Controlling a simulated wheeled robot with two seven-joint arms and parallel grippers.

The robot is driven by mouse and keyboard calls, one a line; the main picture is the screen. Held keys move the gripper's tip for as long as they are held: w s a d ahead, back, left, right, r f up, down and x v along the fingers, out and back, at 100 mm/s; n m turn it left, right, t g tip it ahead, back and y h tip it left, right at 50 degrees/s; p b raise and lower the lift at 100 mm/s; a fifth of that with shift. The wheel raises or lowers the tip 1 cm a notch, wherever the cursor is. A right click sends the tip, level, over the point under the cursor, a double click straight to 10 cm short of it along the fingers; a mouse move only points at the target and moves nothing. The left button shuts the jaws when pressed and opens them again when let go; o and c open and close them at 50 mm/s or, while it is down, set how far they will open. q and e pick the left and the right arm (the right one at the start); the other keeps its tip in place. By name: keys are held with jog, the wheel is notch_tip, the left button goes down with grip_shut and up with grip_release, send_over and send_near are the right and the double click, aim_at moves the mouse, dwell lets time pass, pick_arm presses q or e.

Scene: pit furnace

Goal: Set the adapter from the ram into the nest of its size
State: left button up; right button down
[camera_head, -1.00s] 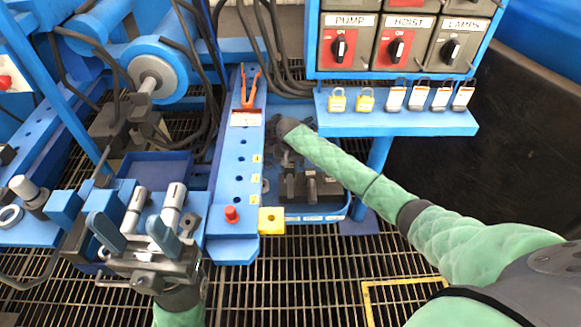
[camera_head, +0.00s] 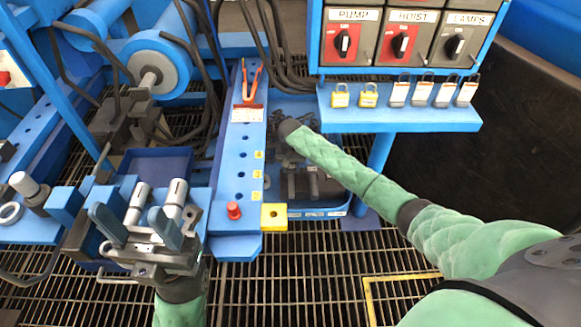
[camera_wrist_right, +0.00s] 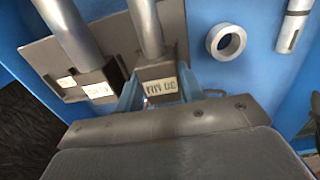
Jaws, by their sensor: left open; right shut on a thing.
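The ram (camera_head: 170,68) is the blue cylinder with a grey rod at the upper left. My right gripper (camera_wrist_right: 160,90) is shut on a dark labelled block (camera_wrist_right: 158,72) with a metal cylinder rising from it; its label is not clearly readable. A similar labelled block (camera_wrist_right: 95,85) with a cylinder stands beside it. In the head view my right arm reaches over a blue tray (camera_head: 315,213), and its cuff hides most of the gripper. My left gripper (camera_head: 135,225) is open at the lower left, near two metal cylinders. I cannot tell which nest matches.
A blue rail (camera_head: 232,190) with holes and yellow tags runs beside the tray. A red button (camera_head: 234,210) and a yellow block (camera_head: 274,217) are at its near end. A metal ring (camera_wrist_right: 226,42) lies right of the blocks.

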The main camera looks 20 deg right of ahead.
jog(key=p, duration=0.3)
jog(key=shift+w+r, duration=0.1)
jog(key=shift+r, duration=0.05)
dwell(2.5)
jog(key=shift+f, duration=0.85)
dwell(0.5)
jog(key=c, duration=0.9)
grip_release()
jog(key=shift+o, duration=0.5)
jog(key=shift+f, duration=0.1)
